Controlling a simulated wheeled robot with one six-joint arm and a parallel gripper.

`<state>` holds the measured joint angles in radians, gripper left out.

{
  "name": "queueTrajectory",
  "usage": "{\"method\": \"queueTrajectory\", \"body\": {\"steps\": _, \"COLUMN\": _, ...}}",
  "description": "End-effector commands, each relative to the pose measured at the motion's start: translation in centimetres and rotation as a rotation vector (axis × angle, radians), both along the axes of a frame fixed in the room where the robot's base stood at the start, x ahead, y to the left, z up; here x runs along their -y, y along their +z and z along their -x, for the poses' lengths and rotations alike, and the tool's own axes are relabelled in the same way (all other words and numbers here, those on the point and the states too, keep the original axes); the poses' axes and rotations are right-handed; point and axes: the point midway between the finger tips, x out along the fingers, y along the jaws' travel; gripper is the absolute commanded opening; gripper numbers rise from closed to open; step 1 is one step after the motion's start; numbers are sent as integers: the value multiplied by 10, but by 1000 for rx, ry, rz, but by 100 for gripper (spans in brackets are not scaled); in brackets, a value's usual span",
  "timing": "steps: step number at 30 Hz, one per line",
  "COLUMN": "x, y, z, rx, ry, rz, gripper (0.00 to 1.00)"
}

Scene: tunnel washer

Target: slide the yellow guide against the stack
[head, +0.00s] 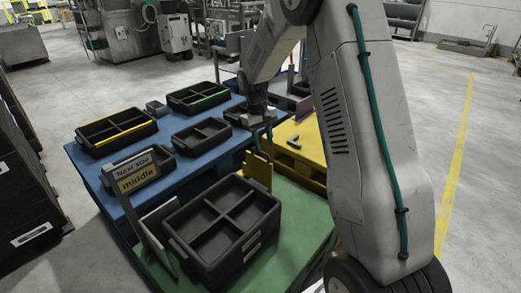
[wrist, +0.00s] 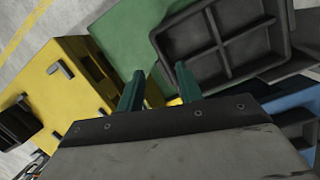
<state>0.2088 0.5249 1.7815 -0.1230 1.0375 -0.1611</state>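The yellow guide (head: 258,170) is a small upright yellow plate at the back edge of the green platform, just behind the stack. The stack (head: 237,260) is of black four-compartment trays on the green platform; its top tray also shows in the wrist view (wrist: 215,45). A gap seems to lie between guide and stack. My gripper (head: 262,142) points down just above the guide. In the wrist view its two teal fingers (wrist: 159,82) stand apart. A little yellow shows low between them, mostly hidden by the gripper body; I cannot tell whether they touch the guide.
A blue platform (head: 100,165) at left carries several black trays, some with a yellow or green stripe. A sign (head: 137,172) reads "Next size middle". A yellow platform (head: 312,150) with a dark small part adjoins the green one (head: 305,215). Open floor lies right.

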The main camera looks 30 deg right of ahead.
Motion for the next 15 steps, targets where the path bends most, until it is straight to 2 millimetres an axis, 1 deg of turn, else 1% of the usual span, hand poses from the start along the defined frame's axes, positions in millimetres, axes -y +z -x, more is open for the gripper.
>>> {"method": "queueTrajectory", "body": {"steps": 1, "x": 11, "y": -24, "z": -18, "rx": -2, "ry": 13, "rz": 1, "gripper": 36}}
{"method": "queueTrajectory", "body": {"steps": 3, "x": 25, "y": -52, "z": -42, "rx": 9, "ry": 38, "rz": 6, "gripper": 36}}
{"method": "queueTrajectory", "body": {"steps": 5, "x": 37, "y": -77, "z": -63, "rx": 21, "ry": 63, "rz": 12, "gripper": 36}}
{"method": "queueTrajectory", "body": {"steps": 6, "x": 45, "y": -92, "z": -76, "rx": 32, "ry": 82, "rz": 16, "gripper": 36}}
{"method": "queueTrajectory", "body": {"steps": 9, "x": 62, "y": -123, "z": -107, "rx": 67, "ry": 127, "rz": 30, "gripper": 36}}
{"method": "queueTrajectory", "body": {"steps": 11, "x": 71, "y": -136, "z": -125, "rx": 95, "ry": 159, "rz": 41, "gripper": 36}}
{"method": "queueTrajectory", "body": {"steps": 12, "x": 76, "y": -140, "z": -139, "rx": 118, "ry": 182, "rz": 51, "gripper": 36}}
{"method": "queueTrajectory", "body": {"steps": 14, "x": 82, "y": -136, "z": -161, "rx": 167, "ry": 222, "rz": 71, "gripper": 36}}
{"method": "queueTrajectory", "body": {"steps": 15, "x": 86, "y": -125, "z": -174, "rx": 200, "ry": 245, "rz": 84, "gripper": 36}}
